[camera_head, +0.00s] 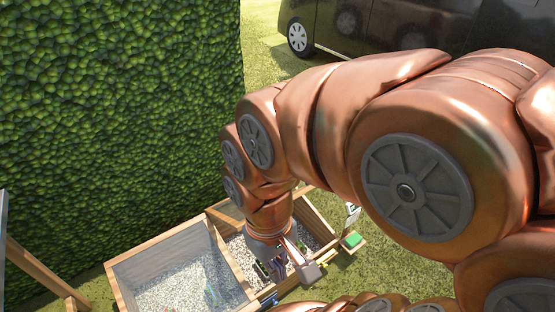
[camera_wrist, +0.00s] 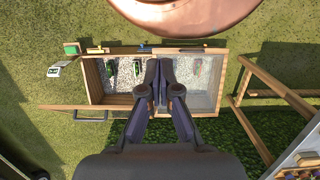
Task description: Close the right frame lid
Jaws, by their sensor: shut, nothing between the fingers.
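The right frame (camera_head: 316,213) is a wooden box with pale gravel and small plants. It is on the left in the wrist view (camera_wrist: 93,80), uncovered. Its lid (camera_head: 226,209) appears raised at the hedge side. In the wrist view the lid (camera_wrist: 70,107) shows nearly edge-on as a wooden bar, with a dark handle beside it. My gripper (camera_head: 308,270) is over the frames, low in the head view. In the wrist view its fingers (camera_wrist: 158,68) are together and empty, over the area by the divider. They hide part of both boxes and the lid's inner end.
The left frame (camera_head: 118,287) has a clear cover over its gravel. A hedge (camera_head: 110,120) stands close behind. A green block (camera_head: 352,240) and a small sign (camera_wrist: 60,68) are at the right frame's outer end. A wooden rack (camera_wrist: 260,95) stands beyond the left frame.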

